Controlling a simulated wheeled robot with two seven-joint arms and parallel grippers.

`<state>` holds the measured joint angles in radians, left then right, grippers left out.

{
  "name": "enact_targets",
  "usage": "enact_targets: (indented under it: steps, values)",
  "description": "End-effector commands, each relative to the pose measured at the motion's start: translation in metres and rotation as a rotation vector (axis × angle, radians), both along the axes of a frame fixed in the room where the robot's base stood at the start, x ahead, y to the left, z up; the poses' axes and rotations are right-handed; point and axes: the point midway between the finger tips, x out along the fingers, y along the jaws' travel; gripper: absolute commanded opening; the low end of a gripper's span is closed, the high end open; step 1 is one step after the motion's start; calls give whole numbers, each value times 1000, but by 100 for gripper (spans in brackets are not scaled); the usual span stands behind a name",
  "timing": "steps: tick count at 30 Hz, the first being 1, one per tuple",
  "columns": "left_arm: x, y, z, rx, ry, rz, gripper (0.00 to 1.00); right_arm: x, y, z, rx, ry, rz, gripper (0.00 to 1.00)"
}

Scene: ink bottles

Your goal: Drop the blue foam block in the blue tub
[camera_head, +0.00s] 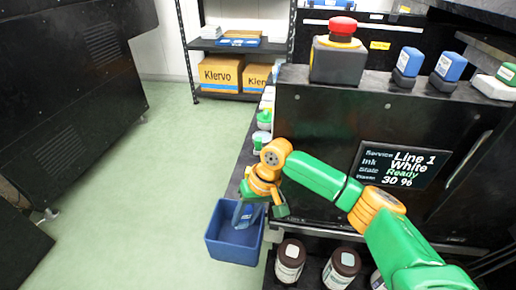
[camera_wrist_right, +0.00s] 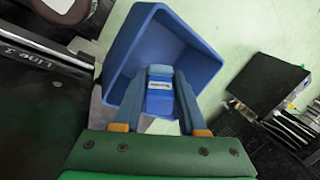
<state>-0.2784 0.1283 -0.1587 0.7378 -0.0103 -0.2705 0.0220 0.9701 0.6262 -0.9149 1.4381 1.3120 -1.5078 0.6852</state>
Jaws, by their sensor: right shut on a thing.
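The blue tub (camera_head: 234,250) stands low beside the black machine in the head view, its open top facing up. It also shows in the wrist view (camera_wrist_right: 205,60), with its inside behind the fingers. My right gripper (camera_head: 243,213) points down at the tub's opening. In the wrist view its two grey-blue fingers are shut on the blue foam block (camera_wrist_right: 160,98), which has a small pale label. The block lies over the tub's opening in the picture; how deep it is cannot be told. In the head view the fingers and wrist largely hide it. My left gripper is out of view.
Dark bottles with white labels (camera_head: 290,262) stand on a low shelf right of the tub. Green floor (camera_head: 150,190) is clear to the left.

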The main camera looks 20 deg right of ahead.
Motion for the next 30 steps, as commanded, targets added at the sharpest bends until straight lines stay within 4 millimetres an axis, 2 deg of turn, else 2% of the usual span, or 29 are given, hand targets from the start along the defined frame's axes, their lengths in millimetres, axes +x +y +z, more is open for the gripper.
enact_targets:
  steps: [5, 6, 9, 20, 25, 30]
  values:
    - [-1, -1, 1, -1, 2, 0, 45, 0, 0, 1, 0, 0, 0, 0]
    - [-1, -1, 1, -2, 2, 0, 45, 0, 0, 1, 0, 0, 0, 49]
    - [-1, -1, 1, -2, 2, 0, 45, 0, 0, 1, 0, 0, 0, 76]
    - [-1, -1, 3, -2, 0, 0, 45, 0, 0, 6, 0, -1, 0, 76]
    - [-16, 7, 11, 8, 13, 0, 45, 0, 0, 39, 2, -4, 1, 76]
    - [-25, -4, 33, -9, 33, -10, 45, -34, 10, 81, -1, -4, 6, 76]
